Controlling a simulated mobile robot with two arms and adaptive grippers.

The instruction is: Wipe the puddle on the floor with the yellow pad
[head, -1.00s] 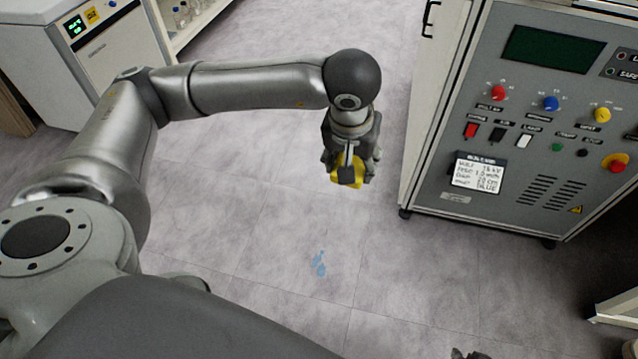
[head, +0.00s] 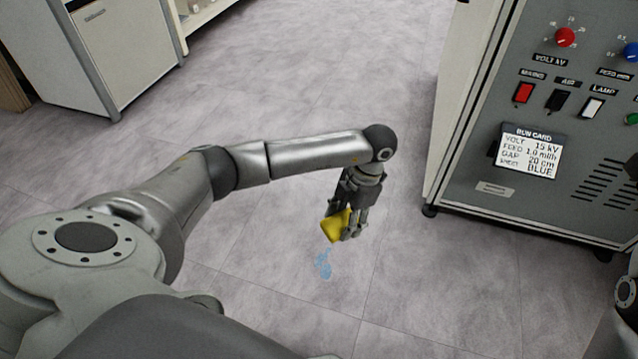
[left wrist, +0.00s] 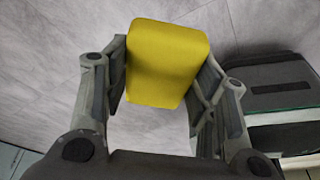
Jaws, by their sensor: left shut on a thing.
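The yellow pad (head: 335,228) is held in my left gripper (head: 350,230), just beyond the puddle in the head view. In the left wrist view the pad (left wrist: 166,60) sits between the two fingers of the left gripper (left wrist: 162,85), which press on its sides. The puddle (head: 323,265) is a small, light blue, patchy spot on the grey floor, just below the pad in the head view. I cannot tell whether the pad touches the floor. The puddle does not show in the left wrist view. My right gripper is not in view.
A grey control cabinet (head: 490,188) with knobs, switches and a card stands to the right of the puddle. A white cabinet (head: 110,60) stands at the back left. The grey tiled floor (head: 290,100) between them is clear.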

